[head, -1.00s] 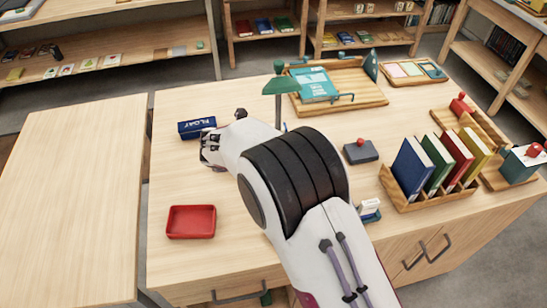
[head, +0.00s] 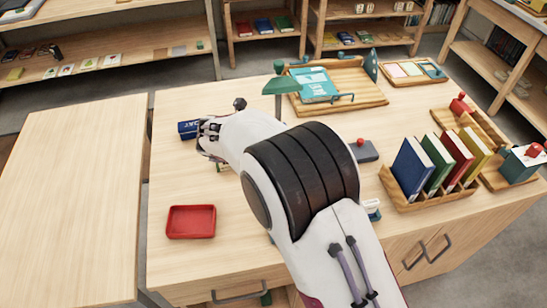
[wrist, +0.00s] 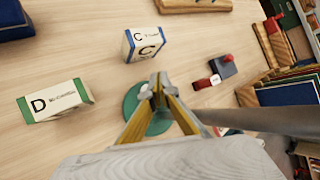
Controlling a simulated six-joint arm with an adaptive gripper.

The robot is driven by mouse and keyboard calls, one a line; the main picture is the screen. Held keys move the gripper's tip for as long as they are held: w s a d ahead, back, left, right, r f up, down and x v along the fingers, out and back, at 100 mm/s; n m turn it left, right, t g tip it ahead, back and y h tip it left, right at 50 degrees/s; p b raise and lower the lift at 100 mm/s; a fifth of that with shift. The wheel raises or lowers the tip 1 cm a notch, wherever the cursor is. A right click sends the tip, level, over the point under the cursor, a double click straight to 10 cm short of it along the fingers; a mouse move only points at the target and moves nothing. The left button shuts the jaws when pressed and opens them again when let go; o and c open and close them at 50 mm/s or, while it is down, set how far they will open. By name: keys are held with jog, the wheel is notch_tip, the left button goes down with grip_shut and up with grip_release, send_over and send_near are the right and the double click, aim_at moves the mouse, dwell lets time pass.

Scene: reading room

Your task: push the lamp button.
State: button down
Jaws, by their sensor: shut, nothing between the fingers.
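The green lamp (head: 282,85) stands behind my arm in the head view, and its lower part is hidden. A dark grey box with a red button on top (head: 361,152) sits right of my arm, partly covered by it. It also shows in the wrist view (wrist: 223,66), to the right of and apart from my fingers. My gripper (head: 208,129) is shut and empty over the left part of the table. In the wrist view its fingertips (wrist: 158,88) are together above a green disc (wrist: 133,98), partly hidden by them. I cannot tell whether the disc is part of the lamp.
A blue box (head: 187,130) is beside my gripper. A red tray (head: 191,222) lies in front. The wrist view shows boxes marked C (wrist: 143,44) and D (wrist: 55,101). Books in a wooden rack (head: 415,204) stand right. A wooden tray (head: 372,97) is at the back.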

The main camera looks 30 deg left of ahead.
jog(key=shift+r, duration=1.45)
jog(key=shift+a, duration=0.1)
